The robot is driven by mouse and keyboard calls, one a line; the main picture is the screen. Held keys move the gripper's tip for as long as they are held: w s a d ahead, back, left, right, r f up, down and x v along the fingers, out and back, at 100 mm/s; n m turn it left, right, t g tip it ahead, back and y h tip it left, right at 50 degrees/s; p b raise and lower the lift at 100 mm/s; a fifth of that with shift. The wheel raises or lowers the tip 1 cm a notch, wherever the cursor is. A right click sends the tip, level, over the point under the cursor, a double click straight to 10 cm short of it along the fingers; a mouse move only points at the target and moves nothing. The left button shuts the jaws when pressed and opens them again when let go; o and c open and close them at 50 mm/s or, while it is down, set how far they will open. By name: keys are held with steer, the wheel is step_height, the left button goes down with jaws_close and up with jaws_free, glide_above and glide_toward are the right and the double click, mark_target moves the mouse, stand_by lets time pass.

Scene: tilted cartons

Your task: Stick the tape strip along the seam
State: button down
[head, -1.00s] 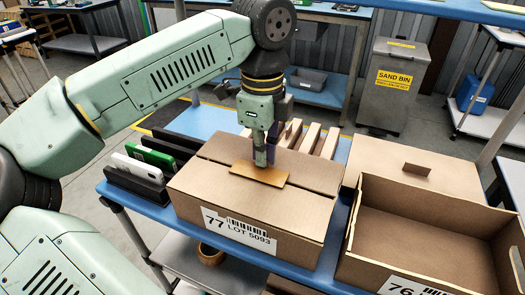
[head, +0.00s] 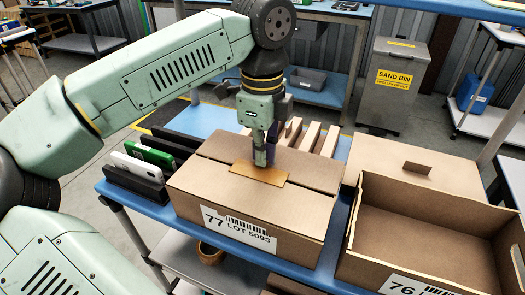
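The closed carton (head: 215,183) marked 77 LOT 5093 stands on the blue bench. A seam (head: 312,186) runs across its top between the flaps. The tape strip (head: 270,178), a flat orange-brown piece, lies on the carton top along the seam line and covers its middle part. My gripper (head: 263,162) points down with its tips at the middle of the strip, touching it or just above it. The fingers look close together, but I cannot tell whether they are shut on the strip. The part of the strip behind the fingertips is hidden.
An open carton (head: 420,240) marked 76 stands to the right, with a carton lid (head: 400,163) behind it. A black rack (head: 137,181) with a white and a green item is at left. Upright cardboard pieces (head: 312,137) stand close behind the gripper.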

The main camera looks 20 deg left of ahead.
steer(key=c, duration=1.7)
jaws_free()
steer(key=shift+r, duration=0.1)
